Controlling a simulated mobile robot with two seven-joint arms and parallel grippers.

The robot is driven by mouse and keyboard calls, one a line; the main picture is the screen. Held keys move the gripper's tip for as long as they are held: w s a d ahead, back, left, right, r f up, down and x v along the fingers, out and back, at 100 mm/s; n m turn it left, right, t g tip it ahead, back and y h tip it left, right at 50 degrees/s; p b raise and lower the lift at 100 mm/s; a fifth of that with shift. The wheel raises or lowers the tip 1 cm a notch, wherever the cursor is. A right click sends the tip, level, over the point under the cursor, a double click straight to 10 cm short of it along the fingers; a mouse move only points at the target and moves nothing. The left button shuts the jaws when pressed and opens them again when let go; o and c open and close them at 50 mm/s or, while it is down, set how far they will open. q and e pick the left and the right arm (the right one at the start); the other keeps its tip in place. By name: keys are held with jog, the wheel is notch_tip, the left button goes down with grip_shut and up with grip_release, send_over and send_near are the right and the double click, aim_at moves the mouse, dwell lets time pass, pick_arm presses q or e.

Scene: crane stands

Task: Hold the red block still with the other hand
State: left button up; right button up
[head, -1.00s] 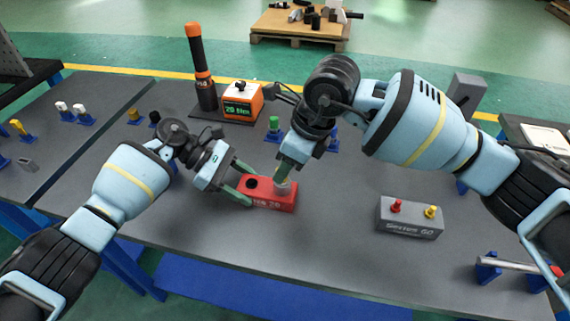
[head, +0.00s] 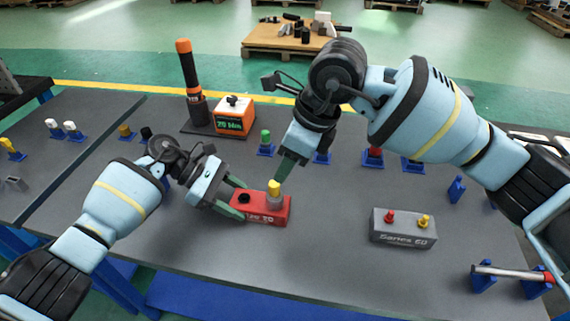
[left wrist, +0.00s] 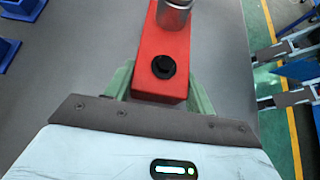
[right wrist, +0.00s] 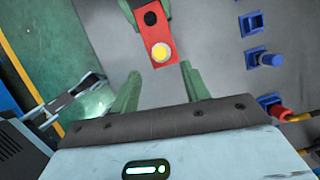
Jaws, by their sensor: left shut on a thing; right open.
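The red block (head: 272,217) lies on the grey table in front of me in the head view. A silver plug with a yellow top (head: 274,188) stands upright in its right end. A round black hole or socket (left wrist: 163,67) shows in its other end. My left gripper (head: 236,203) is shut on that left end, one finger on each side; the left wrist view shows the block (left wrist: 165,45) between the fingers. My right gripper (head: 286,172) is open and empty, just above and right of the yellow top, which also shows in the right wrist view (right wrist: 161,52).
A grey block (head: 403,228) with red and yellow plugs stands at the right. Behind are an orange box with a display (head: 234,117), an orange-black tool (head: 189,80) and small blue stands, one with a green plug (head: 265,140). A silver rod on blue stands (head: 512,273) lies front right.

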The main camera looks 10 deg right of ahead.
pick_arm(q)
jog(key=shift+r, duration=0.1)
pick_arm(e)
jog(key=v, duration=0.9)
jog(key=shift+d+r, duration=0.15)
jog(key=shift+r, duration=0.2)
jog(key=shift+s, duration=0.1)
pick_arm(q)
jog(key=o, duration=1.3)
jog(key=shift+c, duration=0.2)
jog(key=v, duration=1.2)
